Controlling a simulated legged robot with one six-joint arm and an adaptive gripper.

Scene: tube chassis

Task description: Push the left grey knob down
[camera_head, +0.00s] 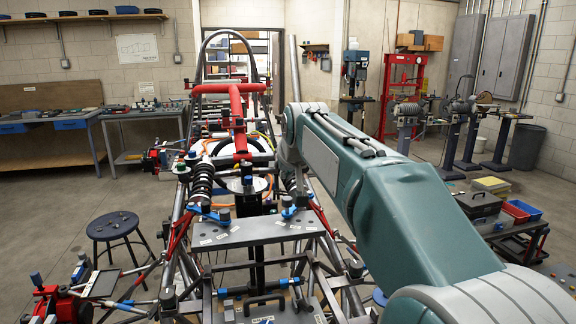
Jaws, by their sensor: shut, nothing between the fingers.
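A grey plate (250,232) lies across the tube chassis in the lower middle of the head view. A small dark grey knob (225,215) with blue beside it stands at the plate's left rear; I take it to be the left grey knob. A similar knob (287,204) with a blue base stands to its right. Both look upright, but they are too small to tell how far down they sit. My arm fills the right side and bends at the upper middle.
The chassis (179,232) has a red bar (240,120), dampers and tubes close behind the plate. A black handle (265,303) lies in front. A round stool (112,226) stands on the left and toolboxes (479,204) on the right.

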